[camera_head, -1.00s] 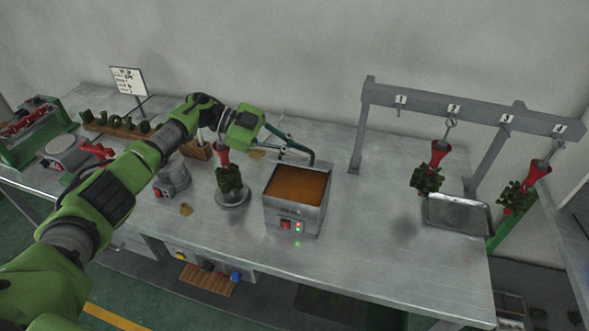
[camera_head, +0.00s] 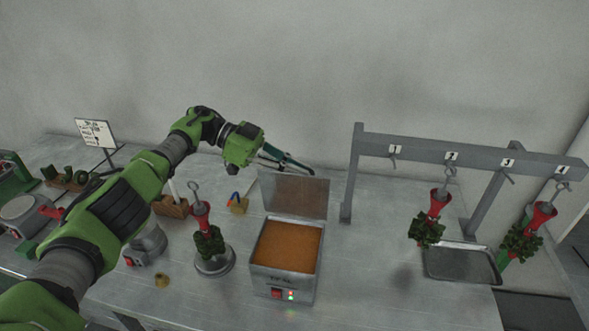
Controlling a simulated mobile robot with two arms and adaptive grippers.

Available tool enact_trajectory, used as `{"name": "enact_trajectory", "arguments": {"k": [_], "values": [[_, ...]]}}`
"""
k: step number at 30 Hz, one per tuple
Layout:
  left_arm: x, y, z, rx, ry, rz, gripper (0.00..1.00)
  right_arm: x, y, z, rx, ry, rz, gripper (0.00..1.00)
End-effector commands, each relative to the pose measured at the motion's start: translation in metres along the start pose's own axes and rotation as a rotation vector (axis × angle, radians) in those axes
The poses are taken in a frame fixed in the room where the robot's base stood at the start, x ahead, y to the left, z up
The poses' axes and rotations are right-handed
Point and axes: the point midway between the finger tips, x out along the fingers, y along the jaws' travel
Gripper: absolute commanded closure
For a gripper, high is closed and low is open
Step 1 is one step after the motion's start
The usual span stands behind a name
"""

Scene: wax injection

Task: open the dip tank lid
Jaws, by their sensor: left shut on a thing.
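The dip tank (camera_head: 283,283) is a grey metal box on the bench, with a red switch and small lit lamps on its front. Its top is uncovered and orange-brown wax (camera_head: 288,246) shows inside. The lid (camera_head: 296,197), a flat grey panel, stands raised at the tank's back edge. My left gripper (camera_head: 303,170) reaches over from the left and is shut at the lid's upper edge. The exact contact is small and partly hidden by the fingers. My right gripper is not in view.
A red-and-green wax tree (camera_head: 209,237) stands on a round base left of the tank. A grey rack (camera_head: 460,148) with numbered hooks holds two more trees at the right, above a metal tray (camera_head: 462,263). Bare bench lies between tank and tray.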

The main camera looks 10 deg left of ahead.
Motion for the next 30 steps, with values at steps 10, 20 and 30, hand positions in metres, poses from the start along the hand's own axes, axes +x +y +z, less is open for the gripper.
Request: {"name": "enact_trajectory", "arguments": {"k": [10,20,30], "values": [[0.0008,-0.0001,0.0038,-0.001,-0.006,-0.001,1.0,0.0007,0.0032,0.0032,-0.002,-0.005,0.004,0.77],[0.001,0.0002,0.0045,-0.002,-0.008,0.0,1.0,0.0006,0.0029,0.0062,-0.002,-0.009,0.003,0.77],[0.0007,0.0001,0.0026,-0.001,-0.004,0.0,0.86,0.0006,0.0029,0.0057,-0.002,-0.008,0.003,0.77]]}}
